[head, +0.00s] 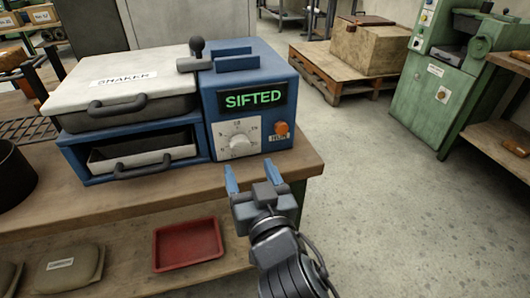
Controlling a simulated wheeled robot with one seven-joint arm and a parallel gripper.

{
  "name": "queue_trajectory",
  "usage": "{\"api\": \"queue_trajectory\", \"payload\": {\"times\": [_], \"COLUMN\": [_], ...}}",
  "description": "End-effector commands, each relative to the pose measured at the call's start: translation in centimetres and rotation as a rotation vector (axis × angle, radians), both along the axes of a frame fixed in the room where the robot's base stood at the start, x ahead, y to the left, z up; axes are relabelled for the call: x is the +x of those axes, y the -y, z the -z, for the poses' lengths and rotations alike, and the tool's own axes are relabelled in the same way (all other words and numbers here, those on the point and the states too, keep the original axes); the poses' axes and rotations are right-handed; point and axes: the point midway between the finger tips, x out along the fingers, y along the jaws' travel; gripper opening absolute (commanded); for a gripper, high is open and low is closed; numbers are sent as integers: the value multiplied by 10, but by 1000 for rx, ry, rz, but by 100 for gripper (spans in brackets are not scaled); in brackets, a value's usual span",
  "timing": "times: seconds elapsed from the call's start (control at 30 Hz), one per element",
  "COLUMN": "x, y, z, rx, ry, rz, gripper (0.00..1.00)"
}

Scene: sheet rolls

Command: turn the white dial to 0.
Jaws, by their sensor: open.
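The white dial (240,144) sits on the front panel of the blue shaker machine (222,101), inside a pale scale plate with small printed marks. The scale figures are too small to read surely, so I cannot tell which mark the dial points to. A lit display (252,98) above the dial reads "SIFTED" in green. My gripper (256,178) is open and empty, with two blue fingers spread apart. It appears in front of and below the dial, near the bench edge, apart from the machine.
An orange button (282,128) sits right of the dial. The shaker's pale lid (123,77) and open-fronted tray (143,153) are at the left. The wooden bench (300,163) holds the machine. A red tray (187,245) lies below. Open floor (380,220) is at the right.

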Motion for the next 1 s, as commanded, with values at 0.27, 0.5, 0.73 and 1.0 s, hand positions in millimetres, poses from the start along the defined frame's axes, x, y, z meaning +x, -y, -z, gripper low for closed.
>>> {"api": "queue_trajectory", "payload": {"times": [0.27, 0.5, 0.73, 1.0], "x": [28, 62, 76, 77], "y": [-10, -20, -23, -24], "z": [-4, -3, -2, -2], "rx": [1, 0, 1, 1], "ry": [4, 3, 3, 3], "rz": [-1, -1, -1, -1], "gripper": [69, 69, 69, 68]}}
